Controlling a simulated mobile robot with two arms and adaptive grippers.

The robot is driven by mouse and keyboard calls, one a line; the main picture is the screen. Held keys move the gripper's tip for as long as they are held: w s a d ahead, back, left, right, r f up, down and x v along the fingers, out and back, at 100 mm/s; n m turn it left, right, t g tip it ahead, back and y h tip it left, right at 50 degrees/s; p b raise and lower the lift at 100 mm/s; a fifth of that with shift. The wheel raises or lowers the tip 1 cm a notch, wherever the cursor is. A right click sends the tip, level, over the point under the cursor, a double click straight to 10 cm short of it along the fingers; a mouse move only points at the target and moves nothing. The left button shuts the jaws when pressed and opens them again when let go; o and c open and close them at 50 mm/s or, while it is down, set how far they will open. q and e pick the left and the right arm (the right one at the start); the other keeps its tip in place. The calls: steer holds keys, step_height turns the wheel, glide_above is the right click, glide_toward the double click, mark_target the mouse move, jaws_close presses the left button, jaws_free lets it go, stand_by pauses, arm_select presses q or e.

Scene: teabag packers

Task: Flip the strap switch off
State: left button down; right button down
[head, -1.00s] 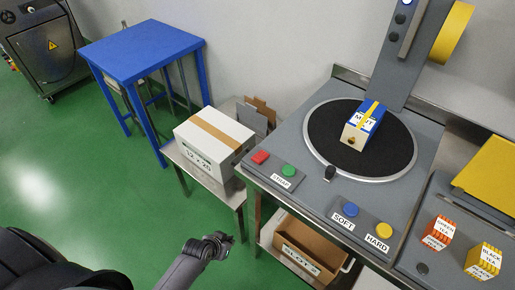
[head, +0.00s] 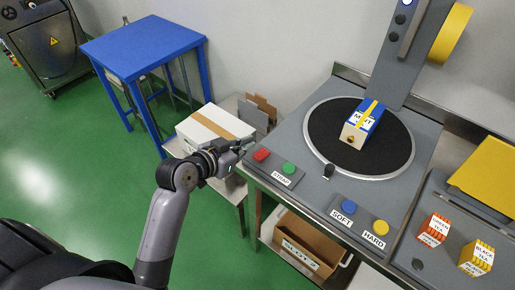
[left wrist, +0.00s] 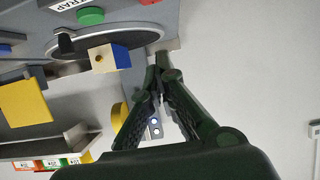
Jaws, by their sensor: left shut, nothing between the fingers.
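The panel labelled STRAP (head: 281,177) has a red button (head: 262,155) and a green button (head: 289,168) at the left front of the grey strapping machine. In the left wrist view the green button (left wrist: 90,16) and the edge of the red button (left wrist: 148,2) show at the top. A small black knob (head: 328,171) stands beside the round plate. My left gripper (head: 243,147) is shut and empty, just left of the red button and apart from it as far as I can tell. Its fingers also show in the left wrist view (left wrist: 158,72). My right gripper is not in view.
A blue and white box with a yellow strap (head: 364,124) sits on the round black plate (head: 325,125). A white carton (head: 200,124) stands behind my left arm. SOFT (head: 348,207) and HARD (head: 381,227) buttons are further right. Tea boxes (head: 434,228) stand at right.

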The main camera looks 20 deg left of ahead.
arm_select(q)
steer(key=p, duration=0.1)
glide_above(254, 168)
steer(key=w, duration=0.2)
steer(key=shift+d+f, duration=0.2)
steer(key=shift+f, duration=0.3)
steer(key=shift+d+f, duration=0.2)
steer(key=shift+f, duration=0.3)
step_height(254, 168, down, 4)
steer(key=shift+r+p, duration=0.25)
steer(key=shift+p, duration=0.1)
steer(key=shift+s+a+f, duration=0.1)
steer(key=shift+s+f, duration=0.1)
steer(key=shift+f, duration=0.35)
steer(key=f+t+b, duration=0.1)
steer(key=b, duration=0.4)
steer(key=s+f+t+h+b, duration=0.1)
steer(key=b, duration=0.4)
steer(key=t+b, duration=0.2)
steer(key=b, duration=0.3)
steer(key=shift+s+a+f, duration=0.25)
steer(key=shift+f, duration=0.15)
steer(key=shift+s+r+h+b, duration=0.15)
steer(key=shift+h+b, duration=0.15)
steer(key=shift+b, duration=0.3)
steer(key=shift+r, duration=0.1)
